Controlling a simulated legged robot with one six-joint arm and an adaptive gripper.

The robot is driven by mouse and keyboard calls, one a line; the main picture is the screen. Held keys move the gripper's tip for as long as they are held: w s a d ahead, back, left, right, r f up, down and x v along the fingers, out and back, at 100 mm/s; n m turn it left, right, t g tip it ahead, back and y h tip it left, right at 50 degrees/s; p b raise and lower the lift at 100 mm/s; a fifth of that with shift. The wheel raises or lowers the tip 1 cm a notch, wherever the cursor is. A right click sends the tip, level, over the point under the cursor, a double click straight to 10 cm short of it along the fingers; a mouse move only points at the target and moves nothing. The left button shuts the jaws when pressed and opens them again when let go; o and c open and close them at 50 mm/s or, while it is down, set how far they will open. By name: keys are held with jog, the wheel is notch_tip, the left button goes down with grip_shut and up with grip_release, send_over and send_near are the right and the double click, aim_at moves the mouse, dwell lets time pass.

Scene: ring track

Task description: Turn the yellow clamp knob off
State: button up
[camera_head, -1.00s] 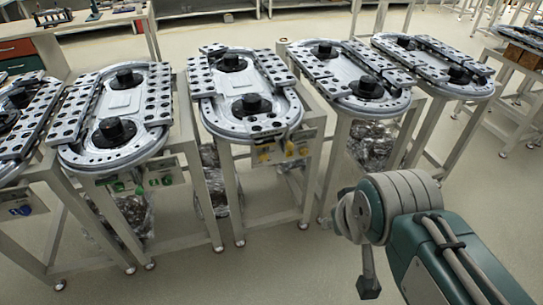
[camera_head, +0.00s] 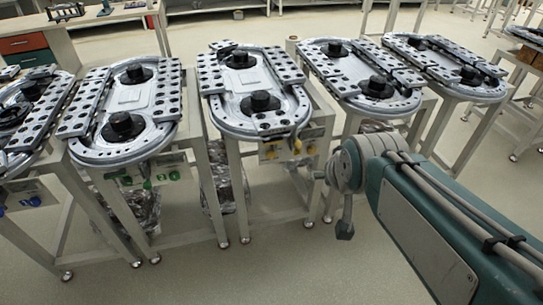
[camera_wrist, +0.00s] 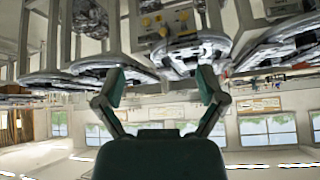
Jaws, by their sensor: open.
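The yellow clamp knob (camera_head: 297,146) is on the front panel (camera_head: 284,150) below the middle ring track (camera_head: 255,95) in the head view. A second yellow part (camera_head: 270,154) sits to its left on the same panel. The wrist view is upside down; there the panel with small yellow parts (camera_wrist: 160,22) shows at the top, beyond the fingers. My gripper (camera_wrist: 160,85) is open and empty, its two fingers wide apart. It is apart from the knob. In the head view my arm reaches in from the right, and its end is right of and below the panel.
Neighbouring ring tracks stand close on both sides, one with green knobs (camera_head: 147,183) and one with blue labels (camera_head: 30,202). Table legs and plastic-wrapped bundles (camera_head: 222,185) fill the space underneath. The floor (camera_head: 240,275) in front is clear.

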jog(key=w+a+f+m+t, duration=0.1)
jog(key=w+f+t, duration=0.15)
jog(key=w, duration=0.65)
jog(key=w+f+m+t, duration=0.1)
jog(key=w+f, duration=0.3)
jog(key=w, duration=0.4)
jog(key=w+a+f+m+t, duration=0.15)
jog(key=w+f, duration=0.25)
jog(key=w, duration=0.5)
jog(key=w+f+t, duration=0.1)
jog(key=w+f, duration=0.1)
jog(key=f, duration=0.1)
jog(key=w+a+f+m+y, duration=0.1)
jog(key=w+f, duration=0.1)
jog(key=f, duration=0.2)
jog(key=w+f+t, duration=0.1)
jog(key=w+f, duration=0.1)
jog(key=f, duration=0.2)
jog(key=shift+w+a+m+t+y, duration=0.15)
jog(key=shift+a+m+t+y, duration=0.15)
jog(key=shift+m+y, duration=0.1)
jog(key=m+t+y, duration=0.1)
jog(key=m+t, duration=0.1)
jog(key=t, duration=0.1)
send_near(272, 157)
jog(key=w, duration=0.3)
jog(key=w+a, duration=0.1)
jog(key=w, duration=0.6)
jog(key=shift+w+a+r, duration=0.2)
jog(key=shift+w+a, duration=0.2)
